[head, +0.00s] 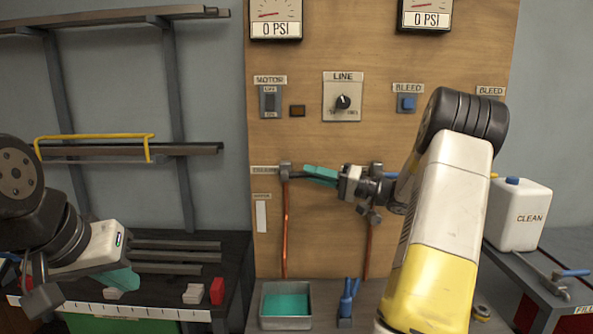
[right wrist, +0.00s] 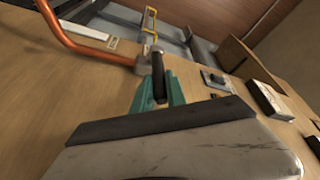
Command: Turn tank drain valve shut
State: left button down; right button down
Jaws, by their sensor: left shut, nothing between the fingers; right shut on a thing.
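My right gripper (head: 318,174) is shut on a dark lever handle (right wrist: 158,78) at the panel. In the right wrist view its teal fingers (right wrist: 158,105) hold the handle on both sides. The handle's far end meets a grey valve body (head: 285,171), which sits atop a copper pipe (head: 285,230). In the head view the handle points right from the valve body, roughly level. The label beside this valve is too small to read. My left gripper (head: 122,279) is shut and empty, low at the left over the dark bench, away from the panel.
A second valve (head: 376,170) and pipe are partly behind my right arm. A metal tray with teal contents (head: 286,322) and a blue-handled item (head: 347,300) stand below the panel. A white CLEAN jug (head: 518,215) and another blue-handled valve (head: 572,273) are at right. A rack fills the left.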

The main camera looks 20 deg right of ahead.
jog(key=shift+f+y, duration=0.3)
jog(key=shift+f, duration=0.15)
jog(key=c, duration=1.3)
grip_release()
jog(key=shift+c, duration=0.2)
jog(key=v, duration=0.7)
jog(key=shift+s+d, duration=0.25)
jog(key=shift+f, duration=0.1)
